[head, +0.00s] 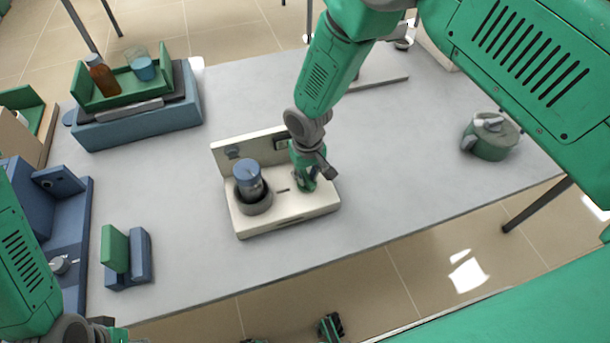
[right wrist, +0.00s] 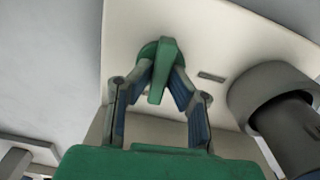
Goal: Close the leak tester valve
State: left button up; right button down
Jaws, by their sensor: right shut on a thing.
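The cream leak tester (head: 290,205) stands on the grey table, with a low back panel. Its green valve (head: 308,184) is on the right part of the base, largely covered by my right gripper (head: 304,174). In the right wrist view the valve's green handle (right wrist: 159,85) points along the picture's vertical, between the two fingers of the right gripper (right wrist: 160,78), which is shut on it. A blue-lidded container (head: 248,178) sits in the tester's round grey holder (head: 255,203). My left arm is at the lower left; its gripper (head: 105,325) is cut off by the frame's edge.
A blue box with a green tray (head: 125,92) holding a brown bottle and a beaker stands at the back left. A green and blue block (head: 127,258) is at the front left, beside a blue unit (head: 60,225). A green-grey pot (head: 490,137) stands right. Table between is clear.

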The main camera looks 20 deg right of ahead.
jog(key=shift+s+d+f+n, duration=0.2)
jog(key=shift+d+f+n, duration=0.05)
jog(key=shift+n, duration=0.45)
jog(key=n, duration=0.1)
jog(key=n+b, duration=0.1)
jog(key=n, duration=0.1)
jog(key=shift+a+n+b, duration=0.3)
jog(key=shift+a, duration=0.1)
jog(key=n, duration=0.3)
jog(key=shift+d+n+b, duration=0.2)
jog(key=shift+n+b, duration=0.1)
jog(key=shift+b, duration=0.05)
jog(key=n, duration=0.4)
jog(key=shift+a+n+b, duration=0.1)
jog(key=shift+n+b, duration=0.2)
pick_arm(q)
jog(key=shift+d+f, duration=0.15)
jog(key=shift+f, duration=1.5)
pick_arm(e)
jog(key=shift+w+r+n, duration=0.1)
jog(key=shift+n, duration=1.8)
jog(key=c, duration=1.5)
grip_release()
jog(key=shift+w, duration=0.1)
jog(key=shift+c, duration=0.2)
